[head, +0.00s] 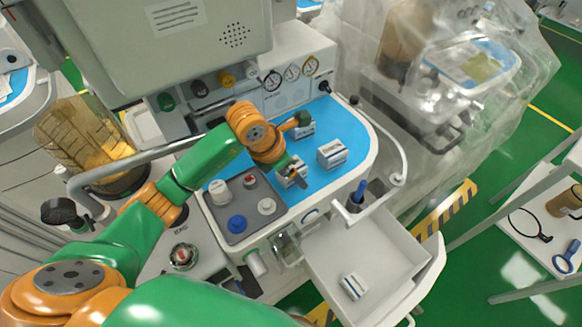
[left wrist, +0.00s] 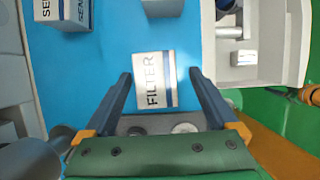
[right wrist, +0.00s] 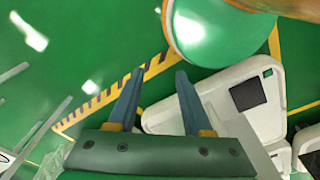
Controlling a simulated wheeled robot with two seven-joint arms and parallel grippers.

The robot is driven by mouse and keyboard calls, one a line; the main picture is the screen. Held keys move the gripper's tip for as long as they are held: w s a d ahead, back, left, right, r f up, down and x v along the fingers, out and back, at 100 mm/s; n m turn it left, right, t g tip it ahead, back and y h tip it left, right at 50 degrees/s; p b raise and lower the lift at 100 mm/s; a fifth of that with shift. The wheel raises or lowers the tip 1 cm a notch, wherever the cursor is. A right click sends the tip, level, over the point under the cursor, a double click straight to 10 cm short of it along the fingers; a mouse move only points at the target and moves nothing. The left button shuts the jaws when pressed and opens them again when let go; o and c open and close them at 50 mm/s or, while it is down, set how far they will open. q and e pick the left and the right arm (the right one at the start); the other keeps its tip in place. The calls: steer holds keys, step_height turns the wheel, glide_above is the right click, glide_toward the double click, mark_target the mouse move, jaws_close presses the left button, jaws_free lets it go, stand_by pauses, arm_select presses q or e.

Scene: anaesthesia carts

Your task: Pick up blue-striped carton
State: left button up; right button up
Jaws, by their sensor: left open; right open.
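A white carton marked FILTER (left wrist: 150,88), with a blue stripe along one edge, lies on the blue mat beside the grey tray. In the head view this carton (head: 291,179) is partly covered by my left gripper (head: 293,166). The left gripper (left wrist: 160,78) is open, one finger on each side of the carton, with visible gaps. Two other blue-marked cartons stand on the mat: one to the right (head: 332,153) and one farther back (head: 303,129). My right gripper (right wrist: 157,84) is open and empty over the green floor; it is outside the head view.
The grey tray (head: 235,232) holds several small knobs or caps. An open white drawer (head: 330,255) at the front right holds another small carton (head: 353,286). A metal rail (head: 394,160) edges the worktop. The ventilator panel (head: 215,45) rises behind.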

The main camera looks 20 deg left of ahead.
arm_select(q)
steer(key=shift+w+f, duration=0.45)
steer(key=shift+s+r, duration=0.15)
steer(key=c, duration=1.5)
steer(key=shift+o, duration=0.2)
